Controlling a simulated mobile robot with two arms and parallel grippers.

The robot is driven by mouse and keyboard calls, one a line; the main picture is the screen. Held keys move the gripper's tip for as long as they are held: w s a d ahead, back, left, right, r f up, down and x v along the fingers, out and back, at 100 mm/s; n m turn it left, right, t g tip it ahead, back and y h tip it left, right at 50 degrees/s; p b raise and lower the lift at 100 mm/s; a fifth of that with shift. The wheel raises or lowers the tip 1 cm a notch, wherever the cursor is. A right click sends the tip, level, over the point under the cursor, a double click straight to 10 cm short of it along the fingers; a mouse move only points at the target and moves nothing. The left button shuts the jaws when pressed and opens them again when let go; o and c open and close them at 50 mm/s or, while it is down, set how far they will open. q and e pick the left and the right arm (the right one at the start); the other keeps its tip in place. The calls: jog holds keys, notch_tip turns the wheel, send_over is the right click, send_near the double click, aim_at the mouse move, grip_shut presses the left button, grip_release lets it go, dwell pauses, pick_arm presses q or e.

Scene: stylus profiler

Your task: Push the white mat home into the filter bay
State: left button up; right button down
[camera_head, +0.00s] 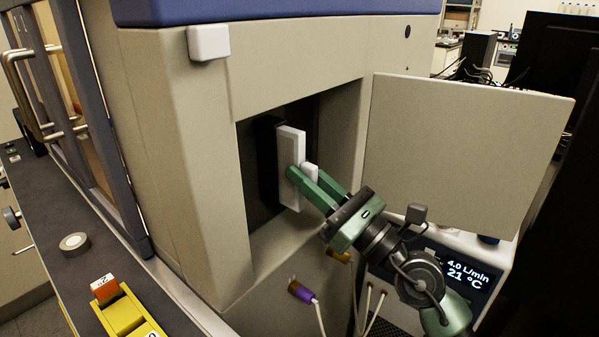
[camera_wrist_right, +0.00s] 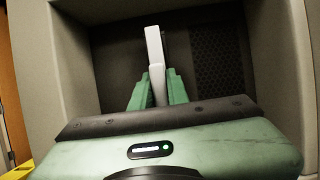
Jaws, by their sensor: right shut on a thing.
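The white mat (camera_head: 291,153) stands upright as a slab inside the dark recess of the filter bay (camera_head: 262,219), beside a black block (camera_head: 267,150). My right gripper (camera_head: 305,180) reaches into the opening with green fingers shut on the white mat at a small white tab. In the right wrist view, the white mat (camera_wrist_right: 155,60) rises edge-on between the green fingers (camera_wrist_right: 157,88), and the bay's back wall (camera_wrist_right: 219,65) shows a perforated panel on the right. The depth left behind the mat is hidden. My left gripper is not in view.
The bay's door (camera_head: 465,150) is swung open to the right, close to my right arm. Below are a purple-collared connector (camera_head: 301,291), cables and a unit with a lit display (camera_head: 455,275).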

jog(key=shift+s+d, duration=0.7)
jog(key=shift+d, duration=0.25)
jog(key=shift+s, duration=0.1)
dwell(2.5)
jog(key=shift+a, duration=0.1)
dwell(0.4)
jog(key=shift+w+a+p, duration=0.2)
jog(key=shift+w+a, duration=0.5)
jog(key=shift+a, duration=0.15)
jog(key=shift+w+a+p, duration=0.15)
jog(key=shift+w+a, duration=0.5)
jog(key=shift+a, duration=0.2)
jog(key=shift+w, duration=0.1)
dwell(0.8)
jog(key=shift+d, duration=0.1)
dwell(0.4)
jog(key=shift+s+d, duration=0.7)
jog(key=shift+d, duration=0.2)
jog(key=shift+s+d, duration=0.7)
jog(key=shift+d, duration=0.15)
